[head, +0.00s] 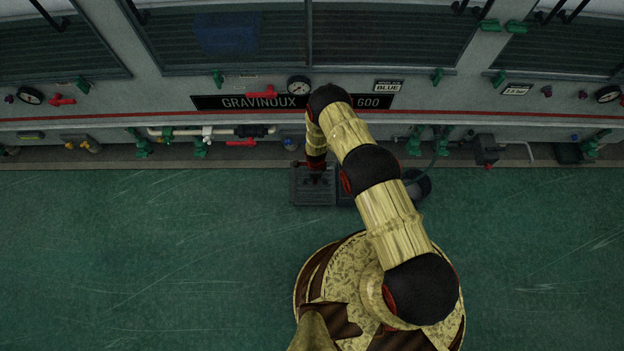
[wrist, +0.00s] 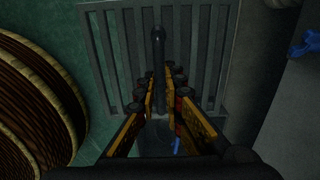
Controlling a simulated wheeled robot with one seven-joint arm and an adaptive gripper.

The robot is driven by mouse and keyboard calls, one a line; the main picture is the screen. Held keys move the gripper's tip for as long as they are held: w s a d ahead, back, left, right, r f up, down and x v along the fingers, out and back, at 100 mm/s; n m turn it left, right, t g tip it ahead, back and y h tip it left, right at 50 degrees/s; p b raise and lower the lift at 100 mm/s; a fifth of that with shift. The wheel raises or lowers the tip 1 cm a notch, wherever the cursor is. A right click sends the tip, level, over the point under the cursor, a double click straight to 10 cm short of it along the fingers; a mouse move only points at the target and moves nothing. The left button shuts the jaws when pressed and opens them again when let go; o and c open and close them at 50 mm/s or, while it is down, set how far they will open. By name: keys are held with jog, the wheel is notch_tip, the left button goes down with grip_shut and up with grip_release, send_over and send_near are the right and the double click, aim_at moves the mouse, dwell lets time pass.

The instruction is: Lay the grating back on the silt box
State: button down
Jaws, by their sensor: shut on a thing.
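The grey slotted grating (wrist: 100,50) fills the upper middle of the wrist view. It also shows in the head view as a dark rectangle (head: 299,190) under my gripper (head: 316,180). In the wrist view my gripper (wrist: 160,85) is shut on the grating, at a dark upright bar or handle between its fingers. The exact contact is hard to see. Another dark piece, possibly the silt box (head: 345,197), shows just right of the grating, mostly hidden by my arm. I cannot tell whether the grating touches anything below.
A dark round bucket-like container (head: 420,186) stands on the floor right of my arm. The machine wall with valves and a gauge (head: 298,86) runs behind. A blue fitting (wrist: 304,43) shows at the wrist view's right. The green floor (head: 140,260) at left is clear.

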jog(key=shift+s+d+p, duration=0.3)
jog(key=shift+s, duration=0.65)
jog(key=shift+s+d+p, duration=0.25)
jog(key=shift+s, duration=0.7)
jog(key=shift+s+d+p, duration=0.3)
jog(key=shift+s, duration=0.65)
